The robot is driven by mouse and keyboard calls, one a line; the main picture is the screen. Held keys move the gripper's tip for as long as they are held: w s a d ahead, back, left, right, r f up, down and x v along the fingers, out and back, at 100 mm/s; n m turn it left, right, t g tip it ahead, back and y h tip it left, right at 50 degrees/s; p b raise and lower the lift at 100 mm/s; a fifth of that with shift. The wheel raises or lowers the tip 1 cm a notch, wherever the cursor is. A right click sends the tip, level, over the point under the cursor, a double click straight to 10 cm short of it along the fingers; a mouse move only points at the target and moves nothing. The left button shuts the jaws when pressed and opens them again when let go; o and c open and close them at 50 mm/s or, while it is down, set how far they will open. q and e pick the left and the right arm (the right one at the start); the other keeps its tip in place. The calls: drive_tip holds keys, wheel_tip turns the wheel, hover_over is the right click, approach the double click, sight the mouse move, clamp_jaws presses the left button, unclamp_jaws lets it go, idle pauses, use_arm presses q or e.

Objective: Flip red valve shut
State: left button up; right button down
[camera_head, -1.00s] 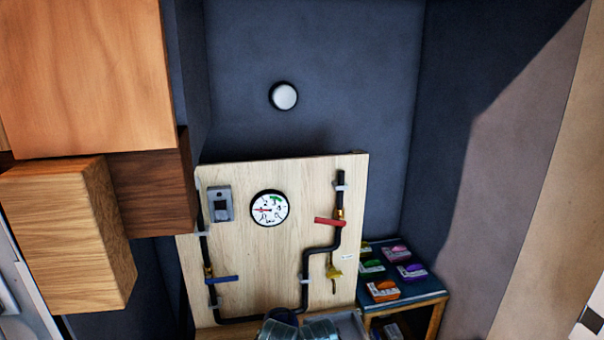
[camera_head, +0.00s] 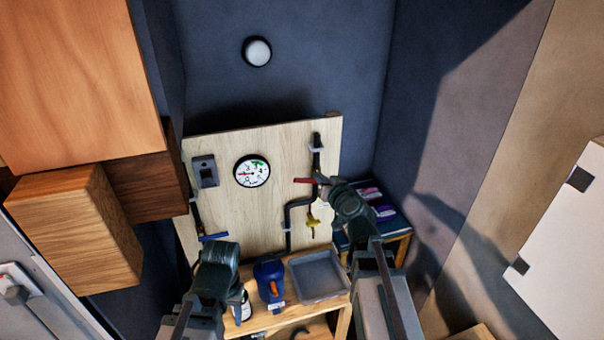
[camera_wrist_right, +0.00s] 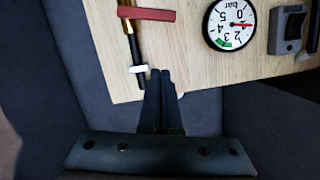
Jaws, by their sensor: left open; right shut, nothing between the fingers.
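The red valve handle (camera_head: 304,181) sits on the black pipe at the right of the wooden board (camera_head: 225,151), lying roughly crosswise to the pipe. In the right wrist view the red handle (camera_wrist_right: 146,14) shows above my right gripper (camera_wrist_right: 160,72), beside a brass fitting. The right gripper is shut and empty, its tips apart from the handle in the picture. In the head view my right gripper (camera_head: 326,180) reaches to just right of the handle; its fingers are hard to make out. My left gripper (camera_head: 218,254) is low at the left, in front of the board, fingers not clear.
A pressure gauge (camera_head: 252,171) and grey switch box (camera_head: 205,171) are on the board. A blue valve handle (camera_head: 212,237) and yellow valve (camera_head: 313,222) sit lower. A grey tray (camera_head: 318,276) and dark blue object (camera_head: 269,281) stand on the bench below. A small shelf holds boxes at right.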

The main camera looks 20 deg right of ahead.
drive_tip(key=b, duration=0.3)
hover_over(308, 179)
drive_tip(key=s, duration=0.1)
wheel_tip(308, 179, down, 3)
drive_tip(key=shift+s+a+f+b, duration=0.25)
drive_tip(key=shift+a+f+b, duration=0.2)
drive_tip(key=shift+f+b, duration=0.4)
drive_tip(key=shift+s+a+f+b, duration=0.2)
drive_tip(key=shift+a+f+b, duration=0.25)
drive_tip(key=shift+f+b, duration=0.3)
